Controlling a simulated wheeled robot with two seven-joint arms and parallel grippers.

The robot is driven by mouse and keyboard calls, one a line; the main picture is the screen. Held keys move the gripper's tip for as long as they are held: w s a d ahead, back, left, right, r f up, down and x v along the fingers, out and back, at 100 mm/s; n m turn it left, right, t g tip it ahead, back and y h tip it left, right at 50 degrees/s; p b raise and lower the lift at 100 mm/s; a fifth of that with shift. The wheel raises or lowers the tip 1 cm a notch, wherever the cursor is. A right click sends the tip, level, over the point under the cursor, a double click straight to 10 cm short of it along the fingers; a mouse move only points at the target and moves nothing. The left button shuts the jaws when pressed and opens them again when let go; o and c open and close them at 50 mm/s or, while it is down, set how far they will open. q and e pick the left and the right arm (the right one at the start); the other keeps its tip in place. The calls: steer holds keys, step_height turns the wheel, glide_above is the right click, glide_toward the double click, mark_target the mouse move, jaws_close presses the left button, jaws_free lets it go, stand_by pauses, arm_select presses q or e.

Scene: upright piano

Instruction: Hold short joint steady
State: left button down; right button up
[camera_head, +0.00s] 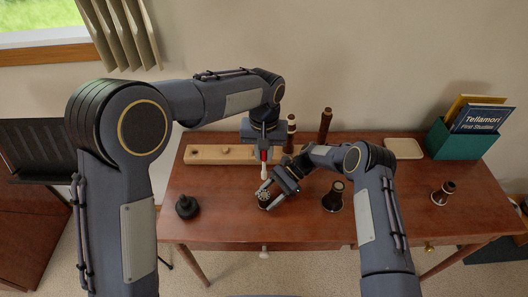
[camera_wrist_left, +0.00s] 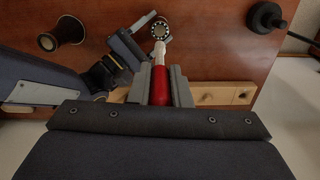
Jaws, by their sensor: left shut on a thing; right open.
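A short dark round piece with a pale speckled ring on top (camera_head: 264,199) stands on the table, likely the short joint. In the left wrist view its round end (camera_wrist_left: 160,29) lies just beyond the white tip; I cannot tell if they touch. My right gripper (camera_head: 279,188) is open, low beside this piece; it also shows in the left wrist view (camera_wrist_left: 143,28). Whether its fingers touch the piece is unclear.
A pale wooden rack (camera_head: 215,154) lies behind, with tall brown joints (camera_head: 325,126) near it. A flared dark bell (camera_head: 333,197) stands to the right, a black round-based item (camera_head: 187,207) to the left. A small dark joint (camera_head: 443,193) and teal book box (camera_head: 460,142) are far right.

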steer(key=shift+s+a+f, duration=0.15)
steer(key=shift+a, duration=0.1)
steer(key=c, duration=0.6)
steer(key=o, duration=0.8)
steer(key=c, duration=1.2)
steer(key=shift+o, duration=0.2)
